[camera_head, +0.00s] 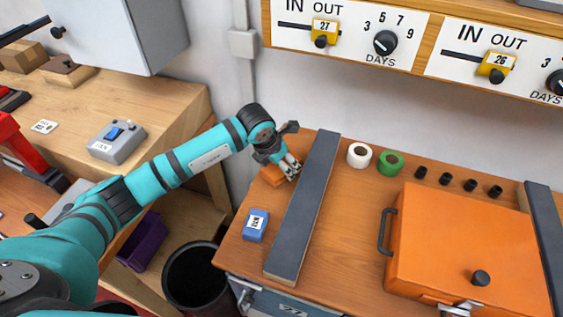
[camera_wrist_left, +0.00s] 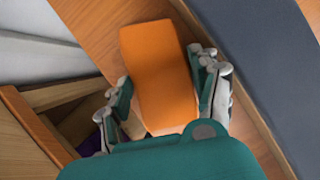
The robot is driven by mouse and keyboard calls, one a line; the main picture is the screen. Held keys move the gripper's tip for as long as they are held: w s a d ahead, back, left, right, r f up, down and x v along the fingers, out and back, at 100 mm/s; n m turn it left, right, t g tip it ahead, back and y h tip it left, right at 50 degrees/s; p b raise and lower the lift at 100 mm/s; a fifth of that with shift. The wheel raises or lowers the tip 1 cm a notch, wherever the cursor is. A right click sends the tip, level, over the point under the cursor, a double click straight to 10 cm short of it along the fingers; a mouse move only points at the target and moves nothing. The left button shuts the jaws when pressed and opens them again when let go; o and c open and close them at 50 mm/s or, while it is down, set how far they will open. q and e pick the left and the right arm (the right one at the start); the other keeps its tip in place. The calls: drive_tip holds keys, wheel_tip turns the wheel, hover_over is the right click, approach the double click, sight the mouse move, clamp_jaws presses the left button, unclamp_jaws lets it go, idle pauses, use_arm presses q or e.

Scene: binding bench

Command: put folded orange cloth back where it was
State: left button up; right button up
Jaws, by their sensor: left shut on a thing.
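The folded orange cloth (camera_head: 271,174) is at the back left of the right-hand bench, left of a long dark grey board. In the left wrist view the cloth (camera_wrist_left: 158,75) lies between both fingers of my left gripper (camera_wrist_left: 165,98). In the head view my left gripper (camera_head: 286,168) is shut on the cloth and hides part of it. I cannot tell whether the cloth touches the bench top. My right gripper is not in view.
The dark grey board (camera_head: 305,205) runs close beside the gripper. A blue labelled box (camera_head: 256,225) sits nearer the front. White tape (camera_head: 360,155), green tape (camera_head: 390,163) and an orange case (camera_head: 460,245) stand to the right. A black bin (camera_head: 195,280) is below the bench's left edge.

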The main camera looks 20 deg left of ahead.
use_arm(q)
drive_tip(key=shift+f, duration=0.4)
drive_tip(key=o, duration=0.8)
drive_tip(key=shift+c, duration=0.2)
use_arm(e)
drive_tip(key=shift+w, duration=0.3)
use_arm(q)
drive_tip(key=b+v, duration=0.2)
drive_tip(key=v, duration=1)
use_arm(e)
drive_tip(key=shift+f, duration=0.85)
use_arm(q)
drive_tip(key=shift+a, duration=0.1)
